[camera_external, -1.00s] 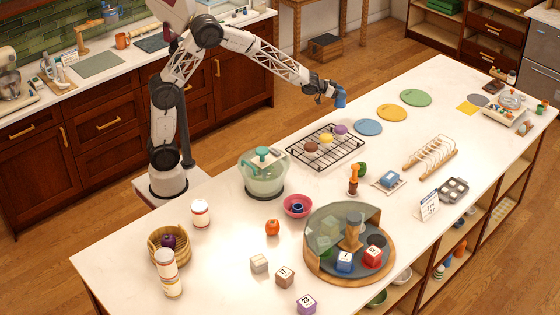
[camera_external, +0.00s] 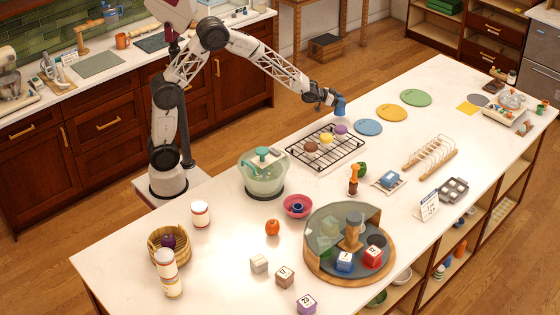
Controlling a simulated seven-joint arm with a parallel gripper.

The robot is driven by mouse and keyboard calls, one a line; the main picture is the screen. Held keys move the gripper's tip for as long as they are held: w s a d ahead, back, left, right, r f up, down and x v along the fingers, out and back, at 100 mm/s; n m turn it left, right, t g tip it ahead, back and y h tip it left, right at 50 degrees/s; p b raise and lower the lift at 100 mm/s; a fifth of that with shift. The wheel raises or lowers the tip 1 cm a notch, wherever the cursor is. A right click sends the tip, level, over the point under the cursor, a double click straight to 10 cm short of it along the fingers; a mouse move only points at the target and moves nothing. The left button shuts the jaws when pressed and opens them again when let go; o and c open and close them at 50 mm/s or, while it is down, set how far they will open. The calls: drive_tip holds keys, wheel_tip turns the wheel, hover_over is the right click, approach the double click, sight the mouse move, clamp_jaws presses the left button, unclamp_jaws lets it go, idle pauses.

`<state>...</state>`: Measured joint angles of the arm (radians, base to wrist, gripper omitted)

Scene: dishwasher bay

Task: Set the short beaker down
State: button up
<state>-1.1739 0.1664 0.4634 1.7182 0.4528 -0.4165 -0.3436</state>
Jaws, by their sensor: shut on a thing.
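My gripper (camera_external: 331,98) is at the far end of my outstretched arm, near the back edge of the white counter. It is shut on a small blue beaker (camera_external: 340,107), which looks roughly upright. The beaker is behind the wire cooling rack (camera_external: 312,160) and to the left of the blue round mat (camera_external: 368,128). Whether its bottom touches the counter cannot be told from this view. The fingers are small and partly hidden by the beaker.
Yellow (camera_external: 392,113) and green (camera_external: 416,98) round mats lie right of the blue mat. The rack holds several small rounded items. Counter between the rack and blue mat is clear.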

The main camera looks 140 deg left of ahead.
drive_tip(key=shift+f, duration=1.6)
drive_tip(key=shift+f, duration=0.1)
drive_tip(key=o, duration=0.9)
drive_tip(key=shift+d+r, duration=0.1)
drive_tip(key=shift+r, duration=0.1)
drive_tip(key=shift+s+d+r, duration=0.25)
drive_tip(key=shift+s+d, duration=0.05)
drive_tip(key=shift+d, duration=0.1)
drive_tip(key=shift+v, duration=2.1)
drive_tip(key=shift+f, duration=0.1)
